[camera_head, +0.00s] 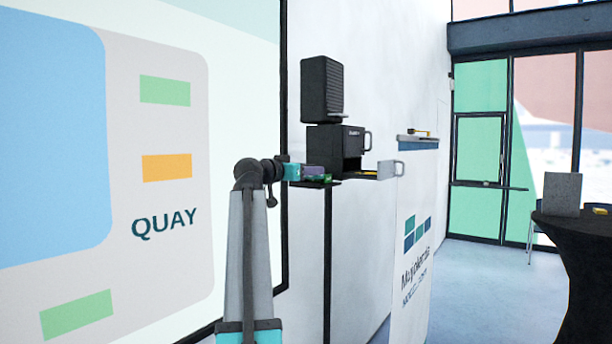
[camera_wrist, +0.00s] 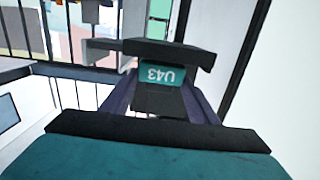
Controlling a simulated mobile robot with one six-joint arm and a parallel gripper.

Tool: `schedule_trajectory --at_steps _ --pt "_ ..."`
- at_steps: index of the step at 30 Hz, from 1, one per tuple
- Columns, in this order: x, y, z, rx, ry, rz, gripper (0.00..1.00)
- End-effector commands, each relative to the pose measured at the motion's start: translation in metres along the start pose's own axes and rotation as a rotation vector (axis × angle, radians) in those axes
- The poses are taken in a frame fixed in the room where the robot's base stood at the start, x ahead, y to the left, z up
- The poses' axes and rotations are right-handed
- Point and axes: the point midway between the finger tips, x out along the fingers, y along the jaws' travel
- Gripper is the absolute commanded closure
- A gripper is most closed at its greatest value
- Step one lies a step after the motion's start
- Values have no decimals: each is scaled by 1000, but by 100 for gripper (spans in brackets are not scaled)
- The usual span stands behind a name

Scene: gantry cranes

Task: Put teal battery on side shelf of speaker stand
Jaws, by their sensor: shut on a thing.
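My gripper (camera_head: 314,171) is at the left of the speaker stand, just above its small black side shelf (camera_head: 315,184). It is shut on the teal battery (camera_wrist: 160,74), whose teal face marked U43 shows upside down between the fingers in the wrist view. In the head view my fingers mostly hide the battery. A small green patch shows low at the fingertips; I cannot tell whether it is part of the battery. I also cannot tell whether the battery touches the shelf. The speaker stand (camera_head: 327,240) has a thin black post against the white wall.
A black speaker (camera_head: 321,88) sits above a black box (camera_head: 334,140) just right of my gripper. A grey drawer (camera_head: 388,171) stands out from the box, with something yellow in it. A white sign panel (camera_head: 412,250) and a dark round table (camera_head: 580,235) are farther right.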

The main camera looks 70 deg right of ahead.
Motion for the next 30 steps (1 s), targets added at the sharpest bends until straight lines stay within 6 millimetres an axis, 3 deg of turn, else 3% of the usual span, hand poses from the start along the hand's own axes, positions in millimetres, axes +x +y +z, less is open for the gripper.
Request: schedule_trajectory --at_steps 7,20,21,22,30 --pt "0 0 16 0 1 -1 73" --pt "0 -1 20 0 1 -2 73" --pt "0 -1 20 0 0 -2 44" --pt "0 -1 20 0 0 -2 39" --pt "0 -1 19 0 0 -2 38"
